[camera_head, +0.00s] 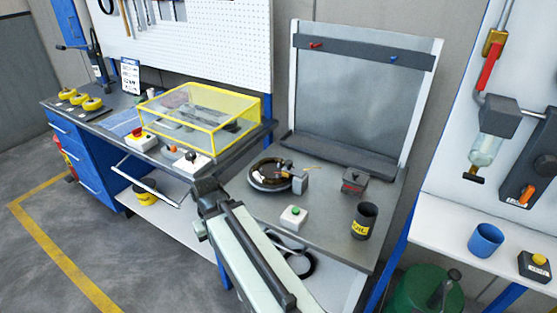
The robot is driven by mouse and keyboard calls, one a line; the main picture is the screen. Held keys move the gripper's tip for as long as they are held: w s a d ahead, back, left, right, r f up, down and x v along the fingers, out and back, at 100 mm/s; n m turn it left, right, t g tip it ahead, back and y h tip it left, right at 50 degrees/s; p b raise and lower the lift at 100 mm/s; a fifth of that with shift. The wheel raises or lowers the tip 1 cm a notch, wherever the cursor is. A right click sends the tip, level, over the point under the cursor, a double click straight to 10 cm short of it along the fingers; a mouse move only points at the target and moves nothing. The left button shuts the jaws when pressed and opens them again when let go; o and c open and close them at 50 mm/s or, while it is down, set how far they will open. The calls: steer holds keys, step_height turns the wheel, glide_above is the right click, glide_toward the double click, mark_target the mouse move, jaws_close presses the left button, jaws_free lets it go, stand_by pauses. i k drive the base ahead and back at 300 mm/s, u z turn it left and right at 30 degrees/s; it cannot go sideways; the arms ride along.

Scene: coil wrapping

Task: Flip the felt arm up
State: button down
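My arm rises from the bottom of the picture, left of the bench front. Its dark end (207,192) is left of the turntable and apart from it. The gripper's fingers cannot be made out, and nothing shows held.
A white box with a green button (293,217), a dark cup with a yellow label (363,221) and a small grey box (354,181) stand on the bench. A yellow-framed clear cover (205,110) stands to the left. An upright panel (352,95) closes the back.

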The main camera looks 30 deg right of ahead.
mark_target(287, 172)
steer(key=z, duration=0.1)
steer(key=k, duration=0.25)
steer(key=u, duration=0.6)
steer(key=i, duration=1.25)
steer(key=u, duration=0.25)
